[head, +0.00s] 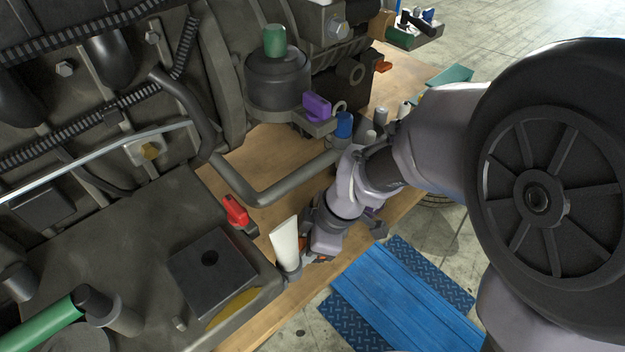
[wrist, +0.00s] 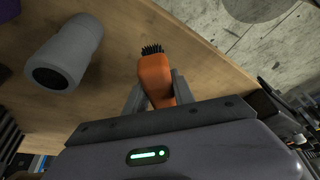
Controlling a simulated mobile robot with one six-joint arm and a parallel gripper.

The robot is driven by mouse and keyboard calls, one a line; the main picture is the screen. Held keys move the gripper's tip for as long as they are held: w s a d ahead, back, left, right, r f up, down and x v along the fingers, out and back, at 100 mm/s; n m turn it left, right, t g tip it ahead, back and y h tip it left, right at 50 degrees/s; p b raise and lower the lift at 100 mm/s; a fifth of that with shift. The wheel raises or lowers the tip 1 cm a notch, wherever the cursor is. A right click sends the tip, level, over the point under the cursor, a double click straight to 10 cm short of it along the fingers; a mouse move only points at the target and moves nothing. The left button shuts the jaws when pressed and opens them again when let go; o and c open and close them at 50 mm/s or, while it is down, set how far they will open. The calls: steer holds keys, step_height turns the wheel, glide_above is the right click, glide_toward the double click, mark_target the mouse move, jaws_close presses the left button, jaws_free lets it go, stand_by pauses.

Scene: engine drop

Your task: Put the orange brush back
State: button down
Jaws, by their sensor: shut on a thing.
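The orange brush (wrist: 155,76) has a short row of black bristles and shows in the wrist view between the two grey fingers of my gripper (wrist: 158,92). My gripper is shut on its orange body, with the bristle end pointing away from the gripper. The brush is over or on the wooden surface (wrist: 195,55); I cannot tell whether it touches the wood. In the head view my gripper (head: 318,252) is low at the wooden table's front edge, right of a white tube (head: 285,243). There the brush is mostly hidden, with only a small orange bit visible.
A grey cylinder (wrist: 68,58) is left of the brush in the wrist view. A large engine (head: 110,140) fills the left of the head view. A red item (head: 236,211) and a blue-capped item (head: 344,124) are nearby. A blue platform (head: 400,300) stands on the floor.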

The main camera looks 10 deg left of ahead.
steer(key=shift+f, duration=0.8)
steer(key=shift+f+b, duration=0.6)
steer(key=shift+b, duration=0.5)
steer(key=c, duration=1)
jaws_free()
steer(key=shift+o, duration=0.2)
steer(key=shift+r, duration=0.15)
steer(key=p+v, duration=0.7)
steer(key=v, duration=1)
